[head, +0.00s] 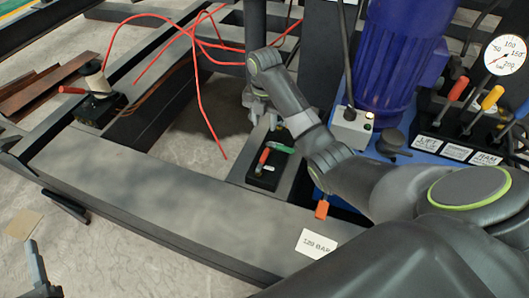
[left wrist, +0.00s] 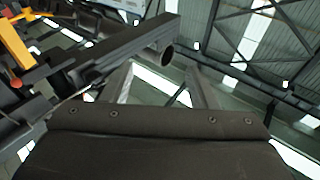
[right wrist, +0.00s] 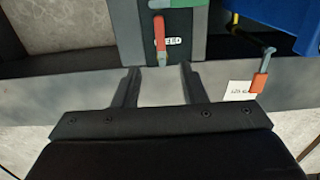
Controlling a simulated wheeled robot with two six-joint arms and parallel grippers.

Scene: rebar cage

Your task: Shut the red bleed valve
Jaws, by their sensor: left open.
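The red bleed valve lever (head: 264,156) stands on a dark block beside a green part (head: 280,147), on the steel frame. In the right wrist view the lever (right wrist: 160,34) runs down the picture beside a label reading BLEED (right wrist: 174,42). My right gripper (head: 262,114) is just beyond the valve in the head view. Its fingers (right wrist: 160,72) are apart and empty, with the lever's lower end in line with the gap; I cannot tell the depth between them. My left gripper (head: 38,275) is at the lower left edge, far from the valve; its fingers (left wrist: 160,75) are apart and empty.
An orange-handled part (head: 321,209) and a 120 BAR tag (head: 316,243) are near the valve. Red hoses (head: 198,90) arch behind it. A blue cylinder (head: 395,55), a pressure gauge (head: 505,55) and colored levers (head: 456,90) stand at the right.

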